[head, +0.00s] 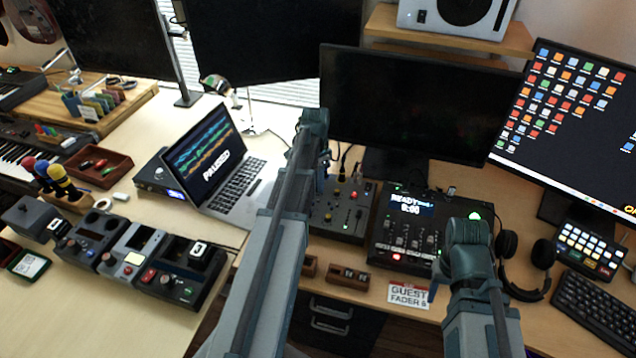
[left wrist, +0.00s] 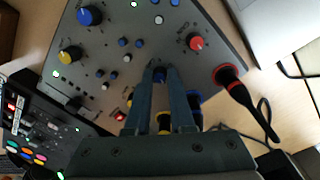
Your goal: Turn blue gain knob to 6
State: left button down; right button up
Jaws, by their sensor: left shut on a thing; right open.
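The small mixer (head: 340,212) stands on the desk, partly hidden behind my left arm. In the left wrist view its dark panel (left wrist: 122,85) fills the upper middle. My left gripper (left wrist: 160,74) points at the panel, its fingertips close together on a small dark blue knob that they mostly hide. Its number marks cannot be read. A large blue knob (left wrist: 89,16) sits apart at upper left. In the head view my left gripper (head: 323,182) is at the mixer's left part. My right gripper (head: 436,288) is open and empty, in front of the larger console.
A large yellow knob (left wrist: 70,55) and a red knob (left wrist: 195,42) are on the same panel. A red-ended plug (left wrist: 228,76) with a cable is at its right edge. The laptop (head: 228,170) is left of the mixer; the larger console (head: 405,240) is right.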

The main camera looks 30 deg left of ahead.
pick_arm(q)
jog(key=shift+m, duration=1.5)
jog(key=c, duration=0.8)
grip_release()
jog(key=shift+o, duration=0.2)
jog(key=shift+r, duration=0.1)
pick_arm(e)
jog(key=shift+r, duration=0.1)
pick_arm(q)
notch_tip(320, 180, up, 14)
jog(key=p, duration=1.3)
jog(key=shift+w+a+f+p, duration=0.2)
jog(key=shift+w+a+p, duration=0.1)
jog(key=shift+p, duration=0.1)
pick_arm(e)
notch_tip(320, 180, up, 14)
jog(key=shift+f, duration=0.2)
